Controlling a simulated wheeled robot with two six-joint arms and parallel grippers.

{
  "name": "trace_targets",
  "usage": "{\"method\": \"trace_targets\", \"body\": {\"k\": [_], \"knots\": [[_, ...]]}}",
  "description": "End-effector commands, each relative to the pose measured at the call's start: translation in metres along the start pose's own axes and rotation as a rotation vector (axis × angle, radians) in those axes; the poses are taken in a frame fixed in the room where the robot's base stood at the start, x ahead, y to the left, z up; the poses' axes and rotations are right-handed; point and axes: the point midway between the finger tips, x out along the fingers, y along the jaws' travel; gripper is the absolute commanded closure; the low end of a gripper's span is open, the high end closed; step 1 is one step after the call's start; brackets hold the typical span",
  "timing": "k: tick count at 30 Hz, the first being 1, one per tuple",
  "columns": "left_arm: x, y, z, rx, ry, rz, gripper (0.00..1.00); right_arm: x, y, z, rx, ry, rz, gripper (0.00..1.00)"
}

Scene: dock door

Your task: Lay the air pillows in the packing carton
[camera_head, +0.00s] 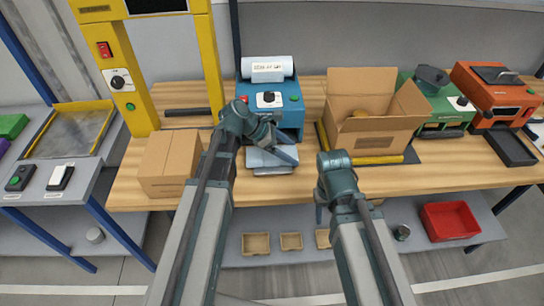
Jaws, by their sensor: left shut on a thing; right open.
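The packing carton (372,128) stands open on the bench, right of the middle, with its flaps spread. Something yellowish lies low at its front. The blue air pillow machine (271,103) stands left of it with a white film roll on top. Pale grey-blue air pillows (268,160) lie in front of the machine at the bench's front edge. My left gripper (284,150) is over them and shut on an air pillow; its arm partly hides the grip. My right gripper (322,206) is open and empty, in front of the bench edge below the carton.
A closed brown carton (169,162) stands on the bench at left, beside a yellow frame (142,108). Green (436,98) and orange (496,92) machines stand at right. Below, a shelf holds small tan bins (256,243) and a red bin (450,221).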

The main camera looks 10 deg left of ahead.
Motion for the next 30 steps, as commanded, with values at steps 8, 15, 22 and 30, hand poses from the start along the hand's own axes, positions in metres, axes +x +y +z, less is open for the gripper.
{"method": "trace_targets", "body": {"k": [8,15,22,30], "knots": [[0.000,0.000,0.000,0.000,0.000,0.000,0.75,0.000,0.000,0.000,0.000,0.000,0.000,0.50],[-0.004,0.000,0.003,0.000,0.000,0.000,0.75,-0.004,0.000,0.000,0.000,0.000,0.000,0.50],[-0.015,0.001,0.011,0.001,0.000,-0.001,0.75,-0.018,0.002,0.001,0.000,0.000,0.000,0.50],[-0.033,-0.010,0.021,0.003,0.000,-0.004,0.75,-0.038,0.004,0.002,0.000,0.000,0.000,0.50]]}}
